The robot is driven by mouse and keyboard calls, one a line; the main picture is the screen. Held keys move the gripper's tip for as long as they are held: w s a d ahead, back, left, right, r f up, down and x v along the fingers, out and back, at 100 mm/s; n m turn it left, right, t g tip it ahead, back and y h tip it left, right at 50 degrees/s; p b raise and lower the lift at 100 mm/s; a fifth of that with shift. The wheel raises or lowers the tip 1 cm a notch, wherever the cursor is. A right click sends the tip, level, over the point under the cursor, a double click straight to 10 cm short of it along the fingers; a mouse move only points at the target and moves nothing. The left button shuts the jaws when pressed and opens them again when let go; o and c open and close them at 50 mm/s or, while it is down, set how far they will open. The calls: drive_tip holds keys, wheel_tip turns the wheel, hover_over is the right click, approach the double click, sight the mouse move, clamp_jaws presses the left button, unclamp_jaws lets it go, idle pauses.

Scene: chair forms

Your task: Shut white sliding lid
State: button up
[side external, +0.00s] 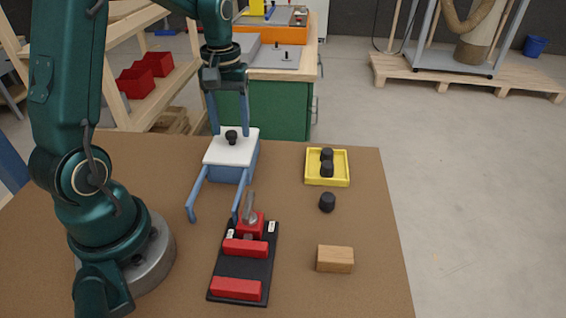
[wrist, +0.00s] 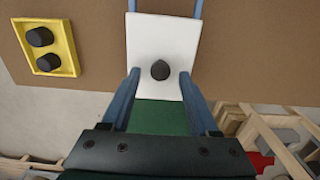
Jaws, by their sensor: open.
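The white sliding lid (side external: 220,153) lies flat on top of a blue box (side external: 229,174), with a black knob (side external: 231,138) on it. No open interior of the box shows. Two blue rails (side external: 196,194) run from the box toward the front of the table, with bare table between them. My gripper (side external: 230,133) is open above the lid, pointing down, one finger on each side of the knob. In the wrist view, the lid (wrist: 147,40) fills the middle and the knob (wrist: 160,70) sits between the fingertips (wrist: 159,74), with gaps on both sides.
A black fixture with red blocks and a toggle clamp (side external: 245,265) stands in front of the rails. To the right are a yellow tray (side external: 312,182) with two black knobs, a loose black knob (side external: 327,202) and a wooden block (side external: 335,259). The table's back edge is close behind the box.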

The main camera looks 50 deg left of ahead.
sight(232, 131)
drive_tip(key=shift+r, duration=2.6)
